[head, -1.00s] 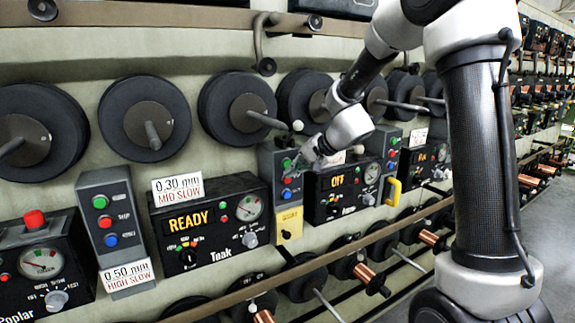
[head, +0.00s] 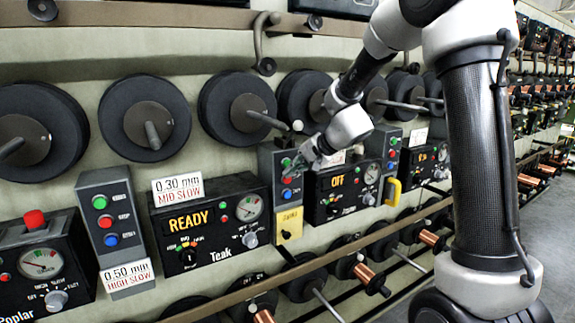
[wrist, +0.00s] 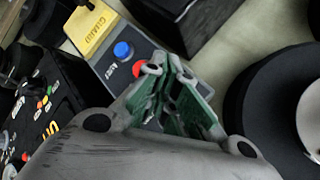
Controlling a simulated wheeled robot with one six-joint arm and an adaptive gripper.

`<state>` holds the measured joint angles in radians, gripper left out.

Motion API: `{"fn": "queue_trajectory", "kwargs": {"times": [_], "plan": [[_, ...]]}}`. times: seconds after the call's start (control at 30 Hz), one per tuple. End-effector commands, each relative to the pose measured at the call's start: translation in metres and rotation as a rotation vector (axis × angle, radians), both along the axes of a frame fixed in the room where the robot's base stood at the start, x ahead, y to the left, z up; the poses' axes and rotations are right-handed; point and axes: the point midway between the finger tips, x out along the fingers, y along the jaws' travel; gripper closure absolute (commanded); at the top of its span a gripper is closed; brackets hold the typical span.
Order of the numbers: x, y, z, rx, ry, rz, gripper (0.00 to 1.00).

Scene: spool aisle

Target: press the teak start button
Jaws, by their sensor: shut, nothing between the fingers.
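The Teak panel (head: 208,225) is black, with a lit READY display, a dial and a knob. A grey button box (head: 280,180) stands just right of it. My gripper (head: 292,164) is at the upper part of this box. In the wrist view my gripper (wrist: 168,68) is shut and empty, its tips over the box's upper end. The red button (wrist: 139,68) lies at the fingertips and the blue button (wrist: 123,50) beyond it. The green button of this box is hidden by the fingers in the wrist view. I cannot tell whether the tips touch anything.
Another button box (head: 113,218) with green, red and blue buttons stands left of the Teak panel. A panel showing OFF (head: 340,192) is right of my gripper. Black spools (head: 145,118) stick out above. A yellow tag (head: 289,224) hangs below the box.

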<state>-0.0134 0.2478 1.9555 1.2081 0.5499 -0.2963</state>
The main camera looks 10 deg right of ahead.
Motion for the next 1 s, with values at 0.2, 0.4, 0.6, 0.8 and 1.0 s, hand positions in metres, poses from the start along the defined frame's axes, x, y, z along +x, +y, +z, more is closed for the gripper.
{"fn": "queue_trajectory", "kwargs": {"times": [0.2, 0.4, 0.6, 0.8, 1.0], "plan": [[0.0051, 0.0017, -0.0001, 0.0, 0.0, 0.0, 1.0], [0.005, 0.0018, 0.0001, 0.0, 0.0, 0.0, 1.0], [0.0063, 0.0021, 0.0, 0.0, 0.0, 0.0, 1.0], [0.0086, 0.0028, 0.0002, 0.0, 0.0, 0.0, 1.0], [0.011, 0.0036, 0.0002, 0.0, 0.0, 0.0, 1.0]]}}
